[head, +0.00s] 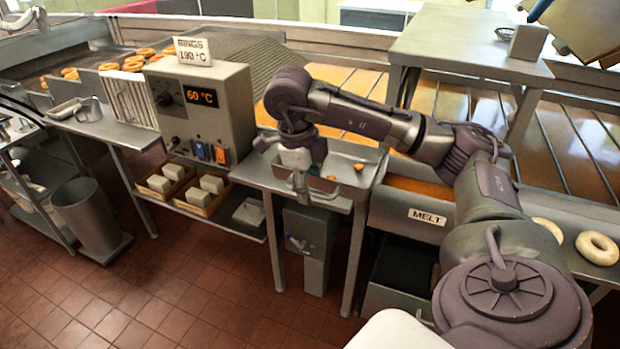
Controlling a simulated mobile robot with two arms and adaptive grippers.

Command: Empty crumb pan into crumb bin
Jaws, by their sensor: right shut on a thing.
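A shallow metal pan (345,180), which looks like the crumb pan, sits at the steel side table's top in the middle of the view. Small orange bits lie in it. My right gripper (302,187) points down at its near left side and is shut on the pan; the exact grip is partly hidden by the gripper itself. A grey open-topped cylindrical bin (85,212), likely the crumb bin, stands on the floor at the left, well apart from the gripper. Its inside is not clear. My left gripper is out of view.
A control box (200,110) reading 60 °C stands left of my right gripper. Below it, a shelf holds wooden crates (165,182). The tiled floor (180,290) in front is clear.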

